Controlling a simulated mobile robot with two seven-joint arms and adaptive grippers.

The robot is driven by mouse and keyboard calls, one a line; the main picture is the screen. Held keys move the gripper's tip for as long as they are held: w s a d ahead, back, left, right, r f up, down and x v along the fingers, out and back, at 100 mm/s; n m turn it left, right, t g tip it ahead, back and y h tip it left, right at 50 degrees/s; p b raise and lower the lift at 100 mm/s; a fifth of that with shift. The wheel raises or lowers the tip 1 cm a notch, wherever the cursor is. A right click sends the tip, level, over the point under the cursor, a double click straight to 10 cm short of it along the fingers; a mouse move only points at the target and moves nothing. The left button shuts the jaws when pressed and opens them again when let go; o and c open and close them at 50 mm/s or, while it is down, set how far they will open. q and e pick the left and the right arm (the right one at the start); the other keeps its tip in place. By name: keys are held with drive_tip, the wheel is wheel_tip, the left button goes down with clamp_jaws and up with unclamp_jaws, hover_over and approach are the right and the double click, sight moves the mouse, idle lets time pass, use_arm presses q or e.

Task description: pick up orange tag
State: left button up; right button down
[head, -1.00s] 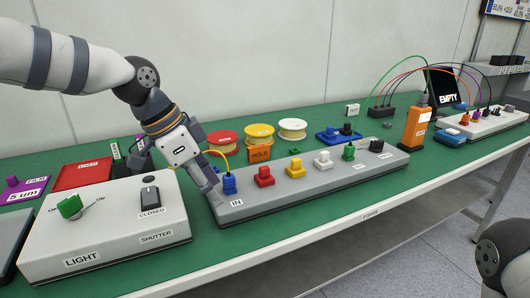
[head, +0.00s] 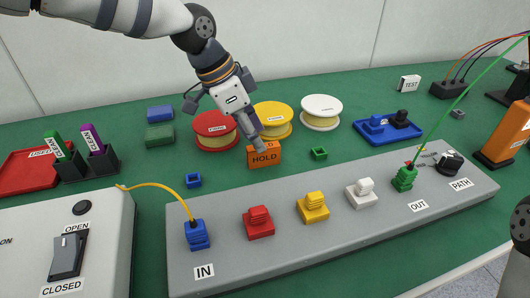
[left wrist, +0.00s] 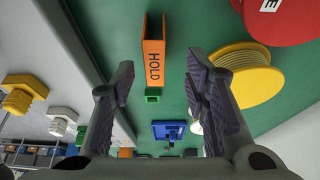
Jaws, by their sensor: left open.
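The orange tag (head: 264,154), marked HOLD, stands on the green table behind the grey strip of plugs, in front of the yellow spool. My left gripper (head: 252,131) is open and comes down from above, with a finger close to the tag's upper edge in the head view. In the left wrist view the tag (left wrist: 153,60) shows between the two open fingers (left wrist: 160,80), beyond their tips. I cannot tell whether a finger touches it. Nothing is held. My right gripper is not in view; only part of my right arm shows at the right edge.
Red (head: 216,131), yellow (head: 273,120) and white (head: 321,113) spools stand behind the tag. A small green block (head: 319,154) sits right of it. The grey strip (head: 350,225) with coloured plugs lies in front. A blue tray (head: 388,130) is at right.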

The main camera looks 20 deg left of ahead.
use_arm(q)
drive_tip(key=x, duration=0.4)
drive_tip(key=shift+s+d+f, duration=0.25)
drive_tip(key=shift+s+f, duration=0.05)
drive_tip(key=shift+w+d+f, duration=0.1)
drive_tip(key=shift+w+f, duration=0.1)
drive_tip(key=shift+f, duration=0.05)
drive_tip(key=c, duration=0.9)
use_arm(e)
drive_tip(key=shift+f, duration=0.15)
